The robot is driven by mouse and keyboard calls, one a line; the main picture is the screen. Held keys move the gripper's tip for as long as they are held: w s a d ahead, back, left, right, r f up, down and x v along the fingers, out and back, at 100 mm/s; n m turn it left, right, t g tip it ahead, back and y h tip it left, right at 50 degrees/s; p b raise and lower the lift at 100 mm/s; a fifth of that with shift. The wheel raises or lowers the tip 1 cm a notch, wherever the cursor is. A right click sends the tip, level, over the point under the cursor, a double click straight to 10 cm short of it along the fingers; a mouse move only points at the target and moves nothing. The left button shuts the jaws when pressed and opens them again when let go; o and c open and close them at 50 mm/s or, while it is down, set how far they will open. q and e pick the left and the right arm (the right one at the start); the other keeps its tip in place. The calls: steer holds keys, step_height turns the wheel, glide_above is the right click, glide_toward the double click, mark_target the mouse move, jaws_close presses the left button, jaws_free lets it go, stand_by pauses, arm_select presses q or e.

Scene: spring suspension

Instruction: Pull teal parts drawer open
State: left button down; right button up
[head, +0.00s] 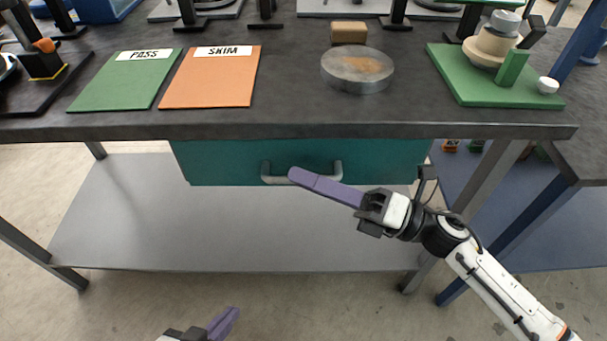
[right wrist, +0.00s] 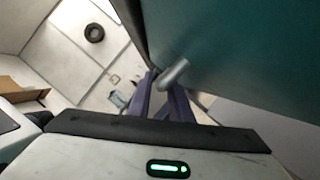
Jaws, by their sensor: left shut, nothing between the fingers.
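The teal drawer (head: 220,160) hangs under the dark workbench top, its front looking flush below the edge. Its grey bar handle (head: 272,180) is on the front and partly hidden by my right gripper. My right gripper (head: 300,175) reaches in from the right, its purple fingers across the middle of the handle. In the right wrist view the two fingers stand apart, with the handle (right wrist: 173,75) at their tips beside the teal front (right wrist: 230,45); whether they touch it is unclear. My left gripper (head: 232,313) is low at the bottom edge, shut and empty, away from the drawer.
On the bench (head: 290,118) lie a green PASS mat (head: 125,85), an orange SKIM mat (head: 212,80), a round metal disc (head: 357,75) and a green fixture base (head: 480,85). A grey lower shelf (head: 230,235) lies beneath. The floor in front is clear.

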steer(key=shift+w+a+r, duration=0.1)
steer(key=shift+w+a, duration=0.1)
steer(key=shift+a, duration=0.25)
arm_select(q)
steer(key=shift+w, duration=0.15)
steer(key=shift+w, duration=0.1)
arm_select(e)
steer(key=shift+c, duration=0.5)
jaws_close()
